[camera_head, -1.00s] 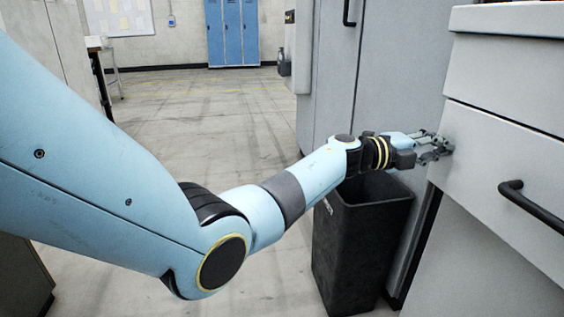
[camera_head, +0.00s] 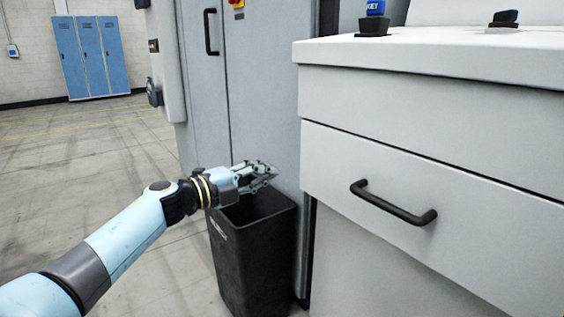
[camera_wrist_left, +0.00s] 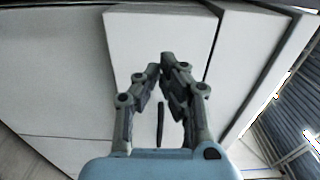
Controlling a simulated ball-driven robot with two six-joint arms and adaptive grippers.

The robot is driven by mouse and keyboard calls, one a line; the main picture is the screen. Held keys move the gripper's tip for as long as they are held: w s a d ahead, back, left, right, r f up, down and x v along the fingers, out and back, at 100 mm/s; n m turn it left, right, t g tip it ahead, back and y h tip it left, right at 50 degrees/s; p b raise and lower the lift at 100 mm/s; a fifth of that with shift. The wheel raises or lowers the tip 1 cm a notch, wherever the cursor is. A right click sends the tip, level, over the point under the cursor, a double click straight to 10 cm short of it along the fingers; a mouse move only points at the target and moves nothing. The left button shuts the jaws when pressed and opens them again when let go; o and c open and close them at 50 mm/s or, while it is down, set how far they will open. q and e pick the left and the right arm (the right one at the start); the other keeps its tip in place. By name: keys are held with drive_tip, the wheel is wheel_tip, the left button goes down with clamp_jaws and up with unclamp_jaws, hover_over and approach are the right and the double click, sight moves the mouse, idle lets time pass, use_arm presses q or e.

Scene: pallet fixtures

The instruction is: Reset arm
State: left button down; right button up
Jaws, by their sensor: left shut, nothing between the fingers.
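My left arm comes in from the lower left in the head view. Its gripper (camera_head: 268,173) is over the black bin, in front of the grey cabinet and left of the white drawer unit. The left wrist view shows the same gripper (camera_wrist_left: 165,68) with its fingertips close together and nothing between them. A pale cabinet front (camera_wrist_left: 160,30) with a dark handle lies beyond the fingers there. My right gripper is not in view.
A black bin (camera_head: 240,265) stands on the floor under the gripper. The white drawer unit (camera_head: 330,165) with a black handle (camera_head: 393,203) is at the right. A tall grey cabinet (camera_head: 265,90) stands behind. Open floor (camera_head: 70,190) lies left, with blue lockers (camera_head: 92,58) far back.

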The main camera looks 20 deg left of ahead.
use_arm(q)
drive_tip(key=s+a+f+n+g+y+p, duration=0.2)
drive_tip(key=s+a+f+n+y, duration=0.45)
drive_tip(key=s+f, duration=1.05)
drive_tip(key=s+a+f+n+g+y+p, duration=0.1)
drive_tip(key=s+f+n+g+y+p, duration=0.15)
drive_tip(key=s+f+n, duration=1)
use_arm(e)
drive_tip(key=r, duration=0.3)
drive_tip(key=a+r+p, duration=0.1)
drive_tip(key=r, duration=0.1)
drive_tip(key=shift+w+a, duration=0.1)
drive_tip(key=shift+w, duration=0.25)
use_arm(q)
drive_tip(key=s+f+n+g+y, duration=0.1)
drive_tip(key=s+f, duration=0.4)
drive_tip(key=s, duration=0.7)
drive_tip(key=s+a+f+n+g+y, duration=0.1)
drive_tip(key=s+f+n+g, duration=0.2)
drive_tip(key=s, duration=0.9)
drive_tip(key=s+a+f+n+g+y, duration=0.1)
drive_tip(key=s+f+g, duration=0.4)
drive_tip(key=s, duration=0.8)
wheel_tip(320, 180, down, 3)
drive_tip(key=shift+a+r+n, duration=0.15)
drive_tip(key=shift+a+n, duration=0.05)
drive_tip(key=shift+n, duration=0.5)
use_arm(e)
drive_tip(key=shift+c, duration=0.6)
